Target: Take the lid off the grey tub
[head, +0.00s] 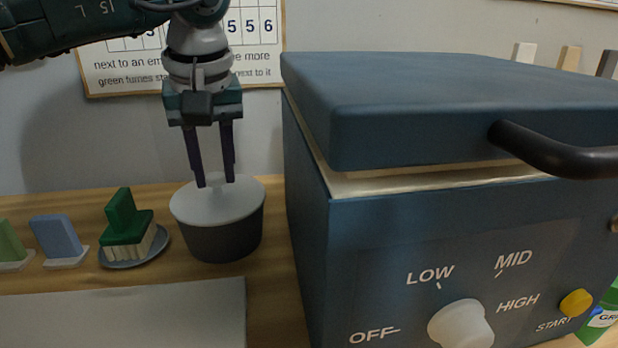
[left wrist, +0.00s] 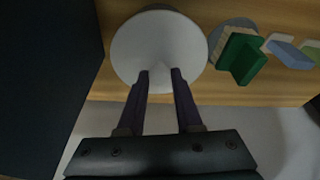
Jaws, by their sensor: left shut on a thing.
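The grey tub (head: 222,242) stands on the wooden bench, left of a big blue kiln-like box. Its pale round lid (head: 190,212) covers the top and appears to rest on the rim; I see no clear gap. My left gripper (head: 215,184) points down from above, shut on the lid's small pale handle, which is mostly hidden between the fingers. My right gripper is not in view.
The blue box (head: 305,190), with dial and black handle (head: 560,150), stands close right of the tub. Left of it are a green brush (head: 125,225) on a grey dish and upright blue (head: 57,238) and green pieces. A pale sheet (head: 130,318) lies in front.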

